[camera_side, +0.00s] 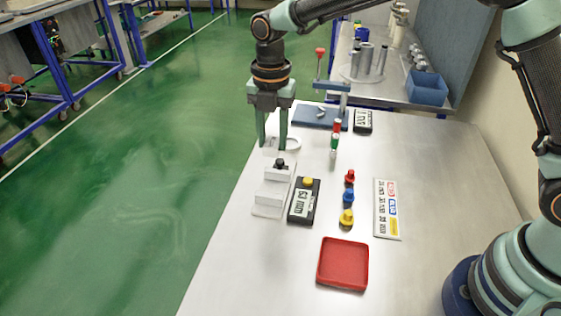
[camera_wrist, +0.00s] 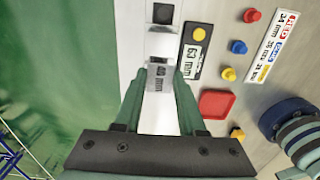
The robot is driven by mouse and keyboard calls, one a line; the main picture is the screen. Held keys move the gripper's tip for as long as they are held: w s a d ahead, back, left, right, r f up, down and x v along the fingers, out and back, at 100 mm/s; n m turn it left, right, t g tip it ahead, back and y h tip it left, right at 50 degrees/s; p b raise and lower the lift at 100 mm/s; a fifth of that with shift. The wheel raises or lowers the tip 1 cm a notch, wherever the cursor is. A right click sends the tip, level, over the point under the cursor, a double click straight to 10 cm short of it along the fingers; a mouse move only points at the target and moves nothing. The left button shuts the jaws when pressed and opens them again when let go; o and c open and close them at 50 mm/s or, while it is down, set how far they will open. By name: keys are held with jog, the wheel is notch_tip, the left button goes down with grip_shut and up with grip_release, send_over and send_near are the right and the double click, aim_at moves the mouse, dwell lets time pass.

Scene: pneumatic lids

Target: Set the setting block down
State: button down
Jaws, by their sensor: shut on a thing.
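The setting block (camera_wrist: 158,76) is a small grey block with a dark "mm" label whose number is hard to read. In the wrist view it sits between the tips of my gripper (camera_wrist: 157,92), which is shut on it. In the side view my gripper (camera_side: 273,145) points down at the table's left edge, just behind a pale stepped fixture (camera_side: 270,198) with a black knob (camera_side: 280,163). The block cannot be made out clearly there, and its height above the table is unclear. A black display (camera_side: 304,202) with a yellow button reads 63 mm beside the fixture.
Red, blue and yellow lids (camera_side: 348,196) stand in a row before a printed mm card (camera_side: 387,208). A red tray (camera_side: 343,263) lies in front. The right table surface is clear.

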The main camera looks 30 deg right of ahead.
aim_at(274, 191)
notch_tip(274, 191, down, 12)
jog(key=shift+r, duration=0.1)
dwell(0.4)
jog(key=c, duration=0.5)
grip_release()
jog(key=shift+f, duration=0.25)
jog(key=shift+r, duration=0.15)
